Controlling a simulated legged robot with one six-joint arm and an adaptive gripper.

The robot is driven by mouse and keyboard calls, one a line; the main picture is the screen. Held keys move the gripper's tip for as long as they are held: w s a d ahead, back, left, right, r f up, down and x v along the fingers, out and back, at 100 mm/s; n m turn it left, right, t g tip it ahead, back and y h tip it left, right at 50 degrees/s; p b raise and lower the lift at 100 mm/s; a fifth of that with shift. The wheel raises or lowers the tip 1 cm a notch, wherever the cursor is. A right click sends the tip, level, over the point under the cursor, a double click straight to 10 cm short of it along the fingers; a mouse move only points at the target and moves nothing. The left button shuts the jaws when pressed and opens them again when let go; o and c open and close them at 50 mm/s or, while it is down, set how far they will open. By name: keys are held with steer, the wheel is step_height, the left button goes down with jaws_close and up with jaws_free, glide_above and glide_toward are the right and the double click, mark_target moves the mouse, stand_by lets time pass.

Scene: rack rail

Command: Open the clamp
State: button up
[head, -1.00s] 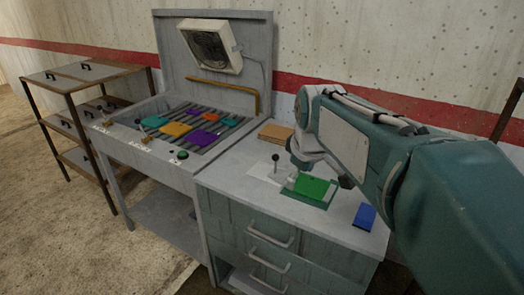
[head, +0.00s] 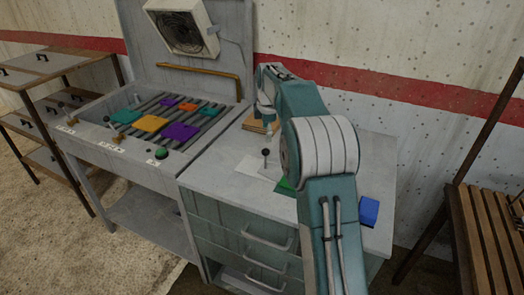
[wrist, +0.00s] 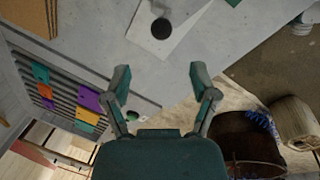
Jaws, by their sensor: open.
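A lever with a black ball knob (head: 265,153) stands on a white plate (head: 250,167) on the grey cabinet top; it looks like the clamp's handle. The knob also shows in the wrist view (wrist: 161,28), beyond my fingertips. My gripper (wrist: 160,78) is open and empty, its two fingers spread apart, with the knob ahead of the gap between them and not touched. A green block (head: 284,186) beside the lever is mostly hidden behind my arm. Whether the clamp grips anything cannot be told.
A blue block (head: 369,211) lies at the cabinet's right edge. A wooden stack (head: 262,122) sits behind the lever. To the left is a slatted bench (head: 188,92) with several coloured plates and small levers. A wooden rack (head: 490,215) stands at right.

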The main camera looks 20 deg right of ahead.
mark_target(265, 149)
steer(key=f, duration=0.3)
steer(key=w+f, duration=0.1)
steer(key=f, duration=0.6)
steer(key=shift+w+d, duration=0.15)
steer(key=shift+w, duration=0.25)
jaws_close()
